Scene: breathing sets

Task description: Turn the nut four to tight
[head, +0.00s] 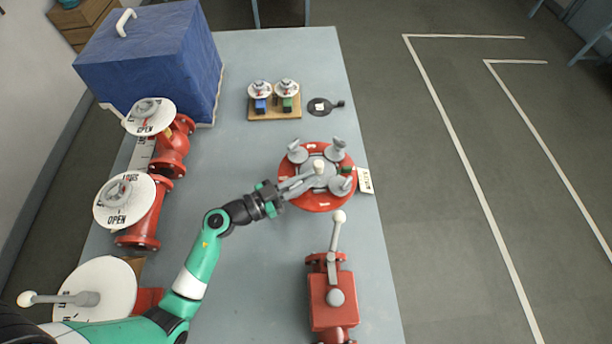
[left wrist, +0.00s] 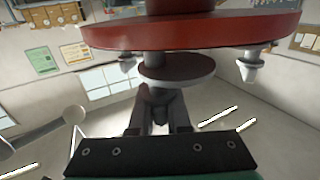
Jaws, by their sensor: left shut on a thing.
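A round red flange (head: 322,205) lies on the blue-grey table. Grey wing nuts stand around its top, at the upper left (head: 297,152), upper right (head: 337,148) and lower right (head: 342,185). A pale knob (head: 319,166) rises at its middle. My left gripper (head: 304,182) reaches in from the lower left. It is shut on a grey nut, mostly hidden in the head view. In the left wrist view the fingers (left wrist: 159,112) close around a grey stem below a round grey disc (left wrist: 178,70), beside the red flange (left wrist: 190,32). The nut numbers are not readable. My right gripper is not in view.
A red valve (head: 332,300) with an upright pale-tipped lever stands just below the flange. Red valves with round white plates (head: 125,200) line the left edge. The table's right edge is close.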

